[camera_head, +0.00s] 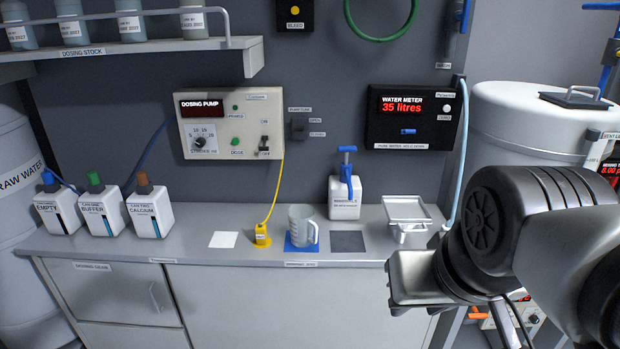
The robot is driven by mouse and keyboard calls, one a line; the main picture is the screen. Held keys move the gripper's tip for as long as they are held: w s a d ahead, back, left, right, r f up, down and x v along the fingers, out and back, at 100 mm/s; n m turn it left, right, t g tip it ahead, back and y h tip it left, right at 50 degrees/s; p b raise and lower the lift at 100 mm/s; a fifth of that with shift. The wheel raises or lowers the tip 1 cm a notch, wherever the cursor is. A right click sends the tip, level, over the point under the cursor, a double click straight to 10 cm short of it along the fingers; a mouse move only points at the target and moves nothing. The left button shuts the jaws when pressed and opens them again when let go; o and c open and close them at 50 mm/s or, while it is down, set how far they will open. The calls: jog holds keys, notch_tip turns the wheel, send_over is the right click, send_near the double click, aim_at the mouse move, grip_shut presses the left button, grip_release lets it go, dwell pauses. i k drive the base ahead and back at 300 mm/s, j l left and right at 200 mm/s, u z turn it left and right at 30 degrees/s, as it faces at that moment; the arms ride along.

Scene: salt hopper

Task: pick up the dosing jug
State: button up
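The dosing jug (302,226) is a clear, translucent jug with a handle on its right side. It stands upright on a blue mat (290,246) on the grey counter, apart from my arm. My arm comes in from the right edge, and its end (418,280) hangs in front of the counter, right of and nearer than the jug. The fingertips are not clearly visible, so I cannot tell whether my gripper is open or shut. Nothing is seen held in it.
A yellow fitting (262,236) with a cable stands close left of the jug. A dark square (347,241) lies to its right, with a blue-topped white bottle (345,198) behind. A metal tray stand (407,210) is farther right. A white square (223,239) lies left on the counter.

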aim_at(302, 226)
jog(key=i+j+z, duration=0.15)
jog(key=i, duration=0.3)
jog(key=i+j+z, duration=0.15)
jog(key=i, duration=0.35)
jog(key=i+j+z, duration=0.15)
jog(key=i, duration=0.3)
